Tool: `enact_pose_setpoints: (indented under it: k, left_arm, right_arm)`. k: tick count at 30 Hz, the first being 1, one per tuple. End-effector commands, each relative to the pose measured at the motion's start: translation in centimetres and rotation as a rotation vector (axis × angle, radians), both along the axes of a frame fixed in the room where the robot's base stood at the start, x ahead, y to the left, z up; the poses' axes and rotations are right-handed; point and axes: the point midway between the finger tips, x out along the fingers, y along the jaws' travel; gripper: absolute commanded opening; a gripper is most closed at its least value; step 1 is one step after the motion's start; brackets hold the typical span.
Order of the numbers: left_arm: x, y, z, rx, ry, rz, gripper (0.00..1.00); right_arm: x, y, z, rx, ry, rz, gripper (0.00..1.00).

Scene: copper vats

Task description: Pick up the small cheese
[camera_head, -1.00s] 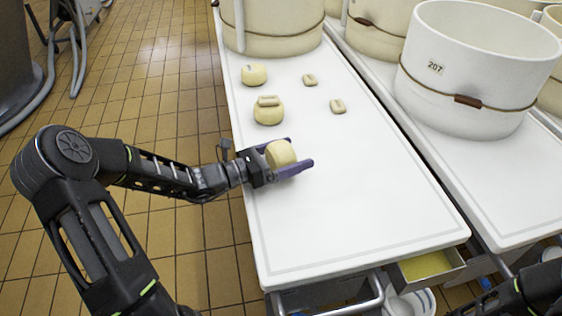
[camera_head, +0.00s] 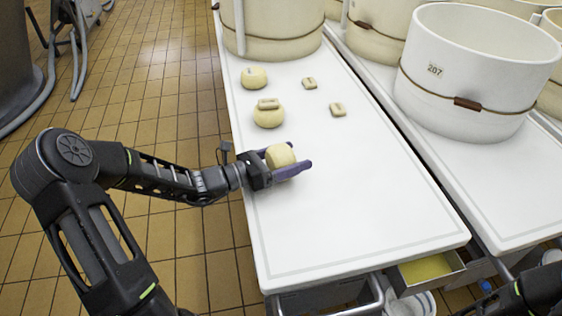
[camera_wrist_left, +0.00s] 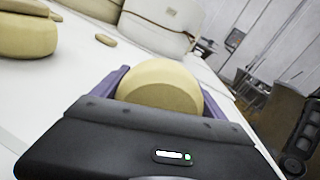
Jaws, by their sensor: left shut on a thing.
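A small round pale-yellow cheese (camera_head: 280,156) is held between the purple fingers of my left gripper (camera_head: 287,162), over the left side of the white table. In the left wrist view the cheese (camera_wrist_left: 160,86) sits between the two fingers, its lower part hidden by the gripper body. I cannot tell whether it touches the table. Two other cheeses stand farther back: one (camera_head: 268,118) with a small block on top, and one (camera_head: 254,77) behind it. My right gripper does not show.
The white table (camera_head: 350,200) is clear in front and to the right. Two small blocks (camera_head: 309,83) (camera_head: 338,110) lie farther back. A large cream vat (camera_head: 272,30) stands at the far end. A white vat marked 207 (camera_head: 470,75) is on the neighbouring table.

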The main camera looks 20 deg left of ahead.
Motion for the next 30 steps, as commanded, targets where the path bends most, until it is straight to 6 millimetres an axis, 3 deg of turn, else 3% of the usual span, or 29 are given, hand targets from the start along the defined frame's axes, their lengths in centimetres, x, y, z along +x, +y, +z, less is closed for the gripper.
enact_pose_setpoints:
  k: [18,25,30]
  left_arm:
    - [0.0,0.0,0.1,0.0,-0.002,0.0,0.14]
    - [0.0,0.0,0.6,-0.001,-0.002,-0.001,0.14]
    - [0.0,0.0,2.9,0.001,-0.004,-0.002,0.14]
  right_arm:
    - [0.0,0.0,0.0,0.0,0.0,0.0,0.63]
    - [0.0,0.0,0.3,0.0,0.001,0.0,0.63]
    - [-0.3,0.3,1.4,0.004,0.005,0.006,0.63]
